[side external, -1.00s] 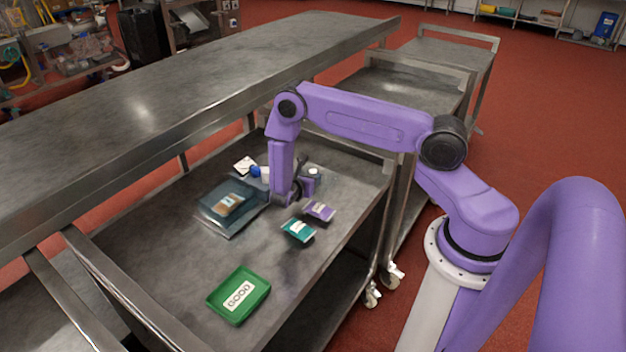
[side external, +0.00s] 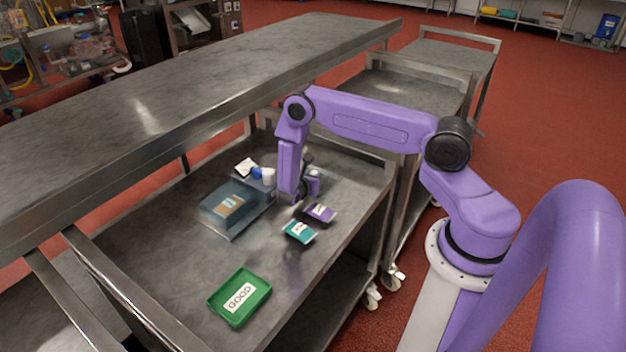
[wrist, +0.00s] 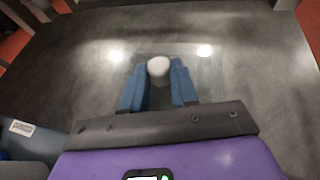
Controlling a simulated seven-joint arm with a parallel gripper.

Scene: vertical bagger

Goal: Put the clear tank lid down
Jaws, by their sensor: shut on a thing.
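My gripper (wrist: 157,76) is shut on the white knob (wrist: 158,66) of the clear tank lid (wrist: 207,76), with one blue finger on each side. The lid is a see-through sheet that lies flat below the fingers, over the grey table; I cannot tell whether it touches the table. In the side view my fingertips and the lid are mostly hidden behind my wrist.
A purple packet (side external: 320,212) and a teal packet (side external: 299,231) lie in front of my wrist. A green tray (side external: 239,296) marked GOOD sits at the front. A raised steel shelf (side external: 150,115) borders the table.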

